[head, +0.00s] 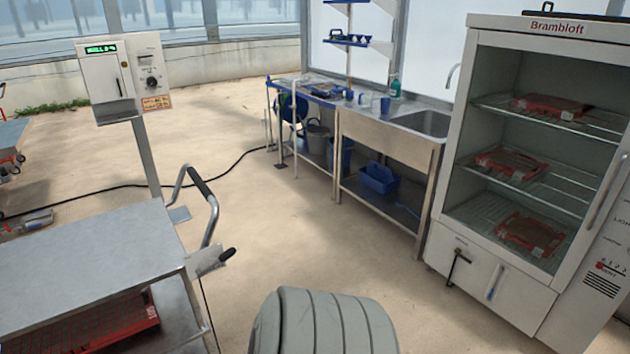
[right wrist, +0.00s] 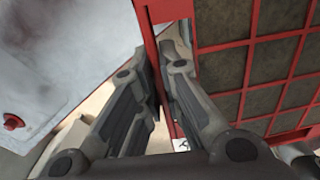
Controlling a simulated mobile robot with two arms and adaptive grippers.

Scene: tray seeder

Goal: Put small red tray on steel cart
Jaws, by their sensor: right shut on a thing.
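A small red tray (right wrist: 222,75) with a grid of dark, filled cells takes up the right side of the right wrist view. My right gripper (right wrist: 162,60) is shut on its red rim, one finger on each side. The held tray does not show in the head view. A steel cart (head: 85,258) with a flat, bare grey top and a bent push handle stands at the left of the head view. A red tray (head: 125,318) lies on its lower shelf, partly hidden by the top. My left gripper is in neither view.
A white cabinet (head: 478,262) at the right holds red items on wire shelves. A steel sink bench (head: 385,140) stands at the back. A control box on a post (head: 124,78) rises behind the cart. A black cable (head: 225,172) crosses the open floor.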

